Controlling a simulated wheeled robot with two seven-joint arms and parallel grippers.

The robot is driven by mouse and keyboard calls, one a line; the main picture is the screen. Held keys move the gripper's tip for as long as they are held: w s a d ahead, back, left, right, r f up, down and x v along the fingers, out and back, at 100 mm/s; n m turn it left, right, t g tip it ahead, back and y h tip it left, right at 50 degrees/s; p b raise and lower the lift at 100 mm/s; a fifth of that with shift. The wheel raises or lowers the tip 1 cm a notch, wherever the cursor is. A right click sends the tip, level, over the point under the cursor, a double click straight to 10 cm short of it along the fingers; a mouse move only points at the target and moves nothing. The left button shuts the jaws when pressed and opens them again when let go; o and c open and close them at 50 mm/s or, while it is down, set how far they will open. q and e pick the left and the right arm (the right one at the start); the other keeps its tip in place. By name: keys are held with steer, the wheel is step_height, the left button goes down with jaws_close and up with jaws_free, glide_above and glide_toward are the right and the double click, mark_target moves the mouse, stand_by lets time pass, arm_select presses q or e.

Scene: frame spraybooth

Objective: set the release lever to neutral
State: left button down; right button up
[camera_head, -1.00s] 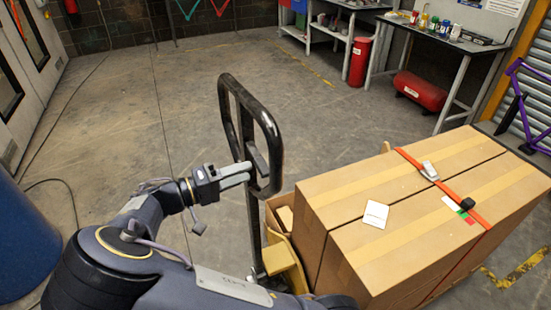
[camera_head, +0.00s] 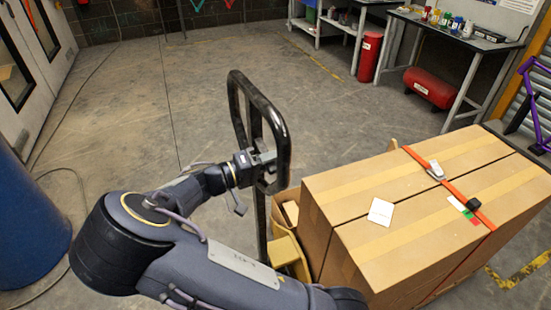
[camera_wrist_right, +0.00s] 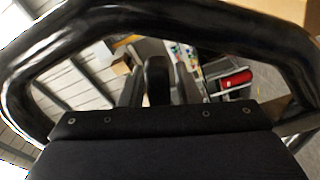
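The pallet truck's black loop handle (camera_head: 281,125) stands upright in front of the boxes. The release lever is a dark piece inside the loop, mostly hidden by my gripper in the head view. It shows as a rounded black bar (camera_wrist_right: 157,80) in the right wrist view. My right gripper (camera_head: 264,159) reaches into the loop from the left. In the wrist view its two grey fingers stand either side of the lever and look open; whether they touch it is hard to tell. My left gripper is not in view.
Strapped cardboard boxes (camera_head: 400,205) sit on the truck to the right of the handle. A blue drum (camera_head: 30,225) stands at the left. A workbench (camera_head: 455,38) and a red cylinder (camera_head: 370,57) are at the back right.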

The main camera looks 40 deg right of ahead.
jaws_close()
step_height(320, 180, up, 2)
steer(key=n+p, duration=0.4)
steer(key=shift+s, duration=0.15)
steer(key=shift+o, duration=1.3)
jaws_free()
